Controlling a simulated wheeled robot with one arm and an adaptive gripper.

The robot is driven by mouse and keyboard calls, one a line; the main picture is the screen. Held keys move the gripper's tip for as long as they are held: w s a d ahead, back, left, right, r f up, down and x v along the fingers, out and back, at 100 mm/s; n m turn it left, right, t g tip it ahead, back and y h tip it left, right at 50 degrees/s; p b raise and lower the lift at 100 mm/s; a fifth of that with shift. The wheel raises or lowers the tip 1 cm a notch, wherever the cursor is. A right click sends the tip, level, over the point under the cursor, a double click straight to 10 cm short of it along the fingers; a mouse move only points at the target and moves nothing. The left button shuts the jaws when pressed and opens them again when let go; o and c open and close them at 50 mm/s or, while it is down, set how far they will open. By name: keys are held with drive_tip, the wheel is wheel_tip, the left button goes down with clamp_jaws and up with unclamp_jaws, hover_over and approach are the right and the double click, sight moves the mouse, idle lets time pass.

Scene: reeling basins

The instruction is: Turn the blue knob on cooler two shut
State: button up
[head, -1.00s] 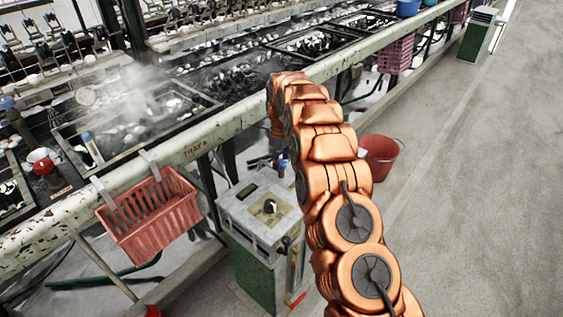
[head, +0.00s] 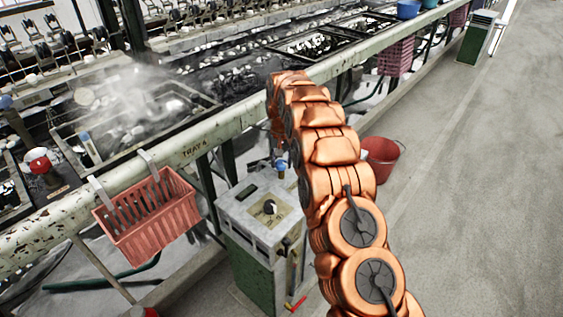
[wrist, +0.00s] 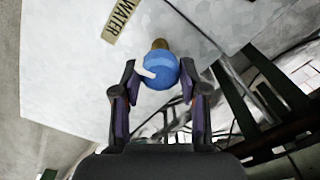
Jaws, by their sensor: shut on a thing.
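The blue knob (wrist: 160,71) has a white pointer and a brass stem and sits on a pale panel by a WATER label (wrist: 122,18). In the wrist view my gripper (wrist: 159,76) has one finger on each side of the knob and is shut on it. In the head view the knob (head: 281,166) shows beside the grey and green cooler box (head: 240,215), left of my orange arm. My arm hides most of the gripper there. I cannot read a number on the box.
A dark dial (head: 270,207) is on the box top. A red basket (head: 150,222) hangs from the basin rail (head: 110,182) at left. A red bucket (head: 380,160) stands right of my arm.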

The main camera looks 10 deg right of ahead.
sight(281, 162)
drive_tip(key=shift+w+r+m, duration=0.1)
drive_tip(key=shift+m, duration=1)
drive_tip(key=o, duration=1.1)
drive_tip(key=shift+o, duration=0.2)
wheel_tip(281, 162, up, 12)
